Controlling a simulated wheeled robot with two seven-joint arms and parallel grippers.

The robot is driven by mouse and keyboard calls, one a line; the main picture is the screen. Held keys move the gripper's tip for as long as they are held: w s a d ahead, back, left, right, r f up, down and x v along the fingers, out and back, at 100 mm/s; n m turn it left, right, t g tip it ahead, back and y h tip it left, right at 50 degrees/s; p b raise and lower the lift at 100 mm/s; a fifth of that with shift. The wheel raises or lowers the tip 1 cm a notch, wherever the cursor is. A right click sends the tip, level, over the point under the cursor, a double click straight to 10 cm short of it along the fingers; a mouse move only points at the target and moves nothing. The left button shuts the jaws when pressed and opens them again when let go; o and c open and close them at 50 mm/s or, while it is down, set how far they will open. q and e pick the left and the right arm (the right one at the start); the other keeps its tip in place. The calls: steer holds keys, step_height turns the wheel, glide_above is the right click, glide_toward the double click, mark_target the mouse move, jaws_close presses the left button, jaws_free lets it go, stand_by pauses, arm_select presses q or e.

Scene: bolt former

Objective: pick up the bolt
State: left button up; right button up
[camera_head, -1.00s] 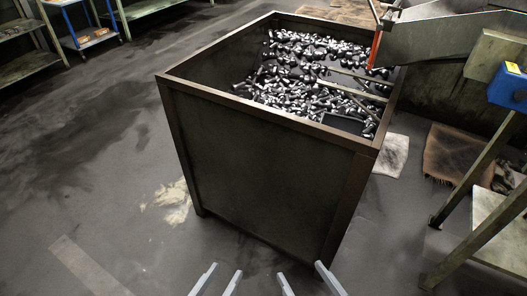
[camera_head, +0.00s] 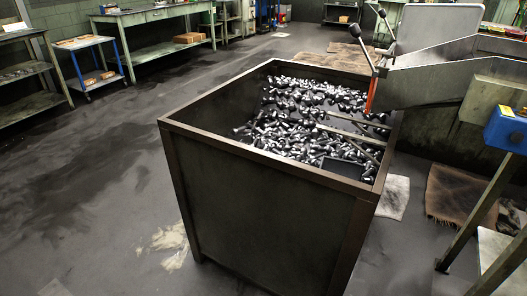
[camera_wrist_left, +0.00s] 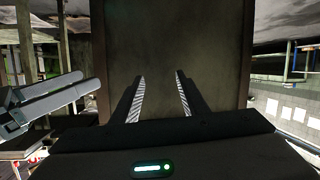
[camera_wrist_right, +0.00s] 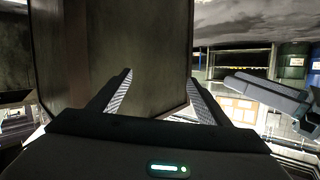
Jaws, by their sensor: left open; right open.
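Many metal bolts (camera_head: 290,112) lie in a loose heap inside a tall dark open-topped metal bin (camera_head: 255,228) in the head view. No single bolt stands out from the heap. My left gripper (camera_wrist_left: 160,97) is open and empty in the left wrist view, with the bin's dark outer wall (camera_wrist_left: 170,40) beyond its fingers. My right gripper (camera_wrist_right: 160,95) is open and empty in the right wrist view, also facing the bin wall (camera_wrist_right: 110,45). Neither gripper shows in the head view now. The bolts do not show in either wrist view.
Light bars and a dark tray (camera_head: 343,167) lie in the bin among the bolts. A stand with a blue box (camera_head: 507,130) is at right. The floor at left is free.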

arm_select(q)
step_height(320, 180, down, 12)
steer(key=a+f+g+y+p, duration=0.1)
steer(key=a+g+y+p, duration=0.2)
steer(key=p, duration=0.8)
arm_select(e)
step_height(320, 180, down, 12)
steer(key=d+f+g+h, duration=0.1)
steer(key=d+g+h, duration=0.1)
steer(key=d+g, duration=0.15)
arm_select(q)
steer(key=s+a+f+g+p, duration=0.2)
steer(key=s+a+f+p, duration=0.1)
steer(key=f, duration=0.3)
steer(key=s+a+f+g+y+p, duration=0.1)
steer(key=s+a+f+g+p, duration=0.2)
steer(key=s+f+p, duration=0.3)
steer(key=shift+a+n, duration=0.3)
arm_select(e)
steer(key=s+d+f+g+h, duration=0.2)
steer(key=s+d+f+g, duration=0.2)
steer(key=s+f, duration=0.5)
step_height(320, 180, down, 3)
steer(key=shift+d+f+m+g, duration=0.1)
steer(key=shift+d+m+g, duration=0.25)
steer(key=shift+d, duration=0.7)
